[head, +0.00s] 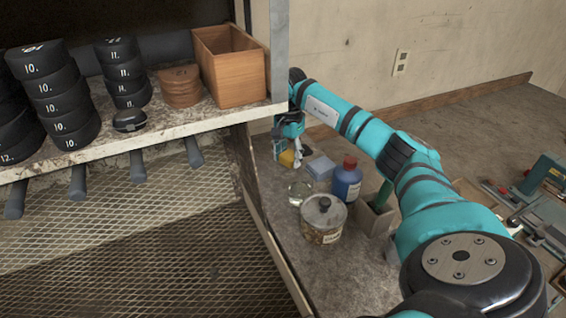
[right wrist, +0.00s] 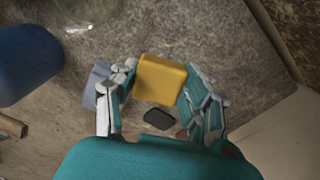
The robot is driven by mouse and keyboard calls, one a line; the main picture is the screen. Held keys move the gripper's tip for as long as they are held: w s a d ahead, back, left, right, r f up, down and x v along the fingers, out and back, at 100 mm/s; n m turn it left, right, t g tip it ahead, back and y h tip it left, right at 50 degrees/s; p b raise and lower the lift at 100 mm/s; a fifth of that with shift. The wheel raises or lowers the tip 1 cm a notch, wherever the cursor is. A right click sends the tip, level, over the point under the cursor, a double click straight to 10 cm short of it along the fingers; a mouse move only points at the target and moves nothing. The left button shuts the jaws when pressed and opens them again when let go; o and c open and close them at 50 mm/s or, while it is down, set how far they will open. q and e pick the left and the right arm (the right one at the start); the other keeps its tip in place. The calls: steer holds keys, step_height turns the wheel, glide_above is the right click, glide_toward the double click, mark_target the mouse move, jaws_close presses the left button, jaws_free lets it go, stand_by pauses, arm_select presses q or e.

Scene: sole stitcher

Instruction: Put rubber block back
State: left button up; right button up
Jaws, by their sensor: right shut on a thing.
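The yellow rubber block (right wrist: 160,78) sits between the two fingers of my right gripper (right wrist: 158,88) in the right wrist view. The fingers are closed on its sides. In the head view the yellow block (head: 287,158) shows small below my right gripper (head: 291,147), over the bench beside the shelf's right end. I cannot tell whether its underside touches the bench. A small dark rounded piece (right wrist: 158,119) shows between the fingers, nearer the palm. My left gripper is not in view.
A pale blue block (head: 320,168), a glass jar (head: 299,190), a blue bottle (head: 347,181) and a lidded tin (head: 323,222) stand close by on the bench. The shelf (head: 200,112) holds stacked black discs (head: 62,100) and a wooden box (head: 232,75).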

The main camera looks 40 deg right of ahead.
mark_target(283, 177)
steer(key=shift+a, duration=1.05)
steer(key=shift+a+f+p, duration=0.1)
steer(key=shift+f+p, duration=0.05)
steer(key=shift+p, duration=0.15)
step_height(283, 177, down, 3)
steer(key=shift+p, duration=0.75)
steer(key=shift+f, duration=0.3)
steer(key=o, duration=1.1)
steer(key=shift+r, duration=0.1)
